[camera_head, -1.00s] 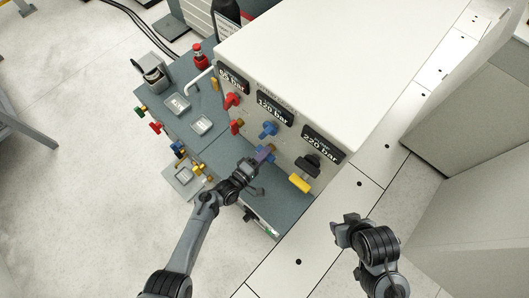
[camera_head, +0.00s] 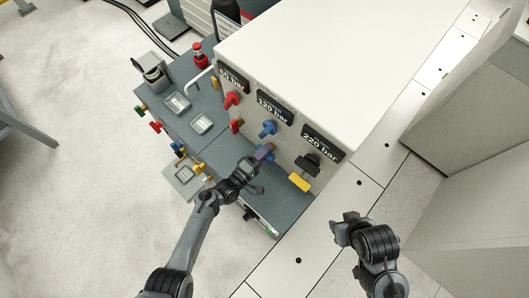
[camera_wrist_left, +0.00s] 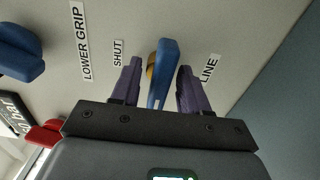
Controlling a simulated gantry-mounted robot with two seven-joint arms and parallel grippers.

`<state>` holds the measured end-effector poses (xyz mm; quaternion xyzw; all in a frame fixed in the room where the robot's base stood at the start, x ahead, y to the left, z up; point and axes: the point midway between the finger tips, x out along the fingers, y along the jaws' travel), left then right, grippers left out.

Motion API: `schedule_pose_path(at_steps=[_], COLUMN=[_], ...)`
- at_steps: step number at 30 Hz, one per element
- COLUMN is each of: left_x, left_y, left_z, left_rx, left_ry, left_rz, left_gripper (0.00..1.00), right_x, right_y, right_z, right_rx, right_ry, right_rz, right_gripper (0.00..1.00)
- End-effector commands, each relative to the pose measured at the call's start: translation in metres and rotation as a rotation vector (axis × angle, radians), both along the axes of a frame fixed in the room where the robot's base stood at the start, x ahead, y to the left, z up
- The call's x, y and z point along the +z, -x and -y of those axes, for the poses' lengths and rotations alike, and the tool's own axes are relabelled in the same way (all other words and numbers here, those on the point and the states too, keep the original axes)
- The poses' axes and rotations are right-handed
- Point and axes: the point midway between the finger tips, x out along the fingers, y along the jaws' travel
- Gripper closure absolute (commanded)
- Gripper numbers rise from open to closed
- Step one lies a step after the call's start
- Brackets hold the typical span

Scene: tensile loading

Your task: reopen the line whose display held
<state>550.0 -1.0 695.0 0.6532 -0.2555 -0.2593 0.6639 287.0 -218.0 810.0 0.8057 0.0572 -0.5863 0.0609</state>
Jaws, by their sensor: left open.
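The white cabinet (camera_head: 300,60) has three dark displays: a red-valve one (camera_head: 233,78) reading about 60 bar, a middle one (camera_head: 274,108) reading 120 bar and one (camera_head: 321,145) reading 220 bar. Below them are a red knob (camera_head: 232,99), a blue knob (camera_head: 269,129) and a black knob (camera_head: 308,164). Lower down are a red handle (camera_head: 236,126) and a yellow handle (camera_head: 299,182). My left gripper (camera_wrist_left: 159,66) is open, its fingers either side of a blue handle (camera_wrist_left: 165,72) between the SHUT and LINE labels. My right gripper (camera_head: 343,230) hangs off the cabinet; its jaws are unclear.
A white pipe (camera_head: 200,78) bends up beside the cabinet.

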Motion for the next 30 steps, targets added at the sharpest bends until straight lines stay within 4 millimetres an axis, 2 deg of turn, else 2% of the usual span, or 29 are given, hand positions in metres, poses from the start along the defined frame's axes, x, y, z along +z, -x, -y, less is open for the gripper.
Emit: schedule_pose_path(at_steps=[8,21,30], left_x=[0.0,0.001,0.0], left_y=[0.009,0.062,0.079], left_z=[-0.009,-0.057,-0.073], left_rx=[0.002,0.001,0.001], left_ry=[-0.002,-0.002,0.0], left_rz=[-0.001,-0.001,0.0], left_gripper=[0.55,0.55,0.55], right_x=[0.005,0.026,0.03], right_y=[0.0,0.0,0.0], right_z=[0.002,0.001,0.0], right_rx=[0.005,0.004,0.0], right_ry=[0.008,0.006,0.0], right_rz=[0.0,0.0,0.0], right_gripper=[0.57,0.57,0.57])
